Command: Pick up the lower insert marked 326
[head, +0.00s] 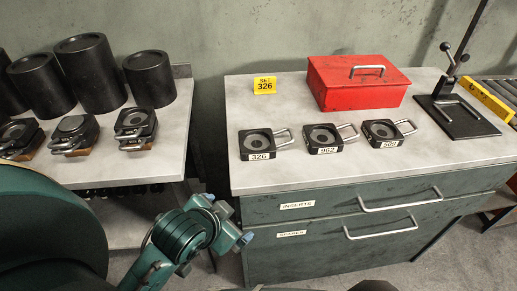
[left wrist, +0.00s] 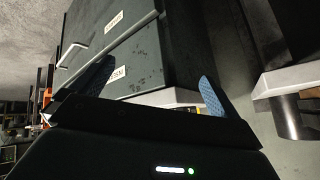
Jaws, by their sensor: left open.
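The insert marked 326 (head: 258,144) is a dark square block with a grey ring in its top, a white label on its front and a metal handle pointing right. It lies on the grey top of the drawer bench, near the front left corner. My left gripper (head: 236,222) is open and empty, below and in front of the bench top, left of the drawers. In the left wrist view its two blue fingertips (left wrist: 155,85) stand apart with the drawer front beyond them. The insert does not show in that view. My right gripper is not in view.
Similar inserts marked 962 (head: 323,139) and one more (head: 382,133) lie to the right. A yellow SET 326 sign (head: 265,86), red box (head: 357,82) and black stand (head: 457,115) are behind. Drawer handles (head: 400,200) stick out. The left table (head: 165,165) holds dark cylinders and handled blocks.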

